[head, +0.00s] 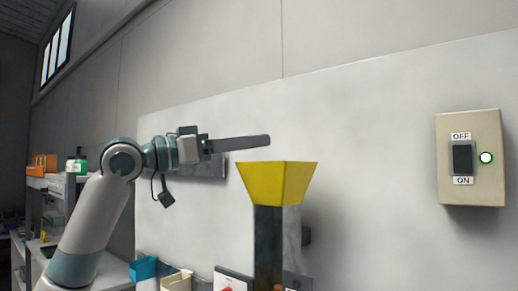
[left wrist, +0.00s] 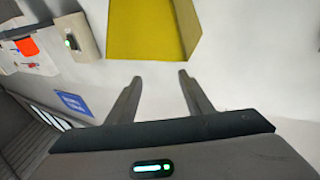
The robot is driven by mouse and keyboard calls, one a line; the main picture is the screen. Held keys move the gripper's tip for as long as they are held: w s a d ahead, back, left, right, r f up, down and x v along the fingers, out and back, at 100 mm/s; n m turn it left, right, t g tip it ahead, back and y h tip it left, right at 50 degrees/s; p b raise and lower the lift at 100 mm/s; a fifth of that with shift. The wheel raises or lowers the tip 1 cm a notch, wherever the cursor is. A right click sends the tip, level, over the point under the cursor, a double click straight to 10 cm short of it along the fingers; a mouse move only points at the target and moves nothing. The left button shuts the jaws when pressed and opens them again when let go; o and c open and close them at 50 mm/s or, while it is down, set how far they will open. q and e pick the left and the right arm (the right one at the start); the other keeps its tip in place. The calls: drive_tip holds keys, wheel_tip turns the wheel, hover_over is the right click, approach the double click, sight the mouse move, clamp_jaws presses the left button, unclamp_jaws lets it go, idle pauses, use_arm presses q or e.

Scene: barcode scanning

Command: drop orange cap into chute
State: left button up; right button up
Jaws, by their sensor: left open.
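The chute shows as a yellow funnel (head: 275,184) on a dark post in the head view. My left gripper (head: 268,141) is level and a little above the funnel's rim, over its left part. In the left wrist view the fingers of my left gripper (left wrist: 160,77) are apart with nothing between them, and the yellow funnel (left wrist: 145,28) is beyond the tips. I cannot make out an orange cap in either view, and the inside of the funnel is hidden in the head view. My right gripper is not in view.
A beige switch box (head: 470,190) marked OFF and ON is on the wall panel (head: 370,150) at right. A blue bin (head: 144,268) and other containers stand low at left of the post. Shelves (head: 50,190) with goods are at far left.

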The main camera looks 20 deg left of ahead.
use_arm(q)
drive_tip(key=b+v, duration=0.5)
drive_tip(key=v, duration=0.9)
drive_tip(key=shift+w, duration=0.1)
idle(0.6)
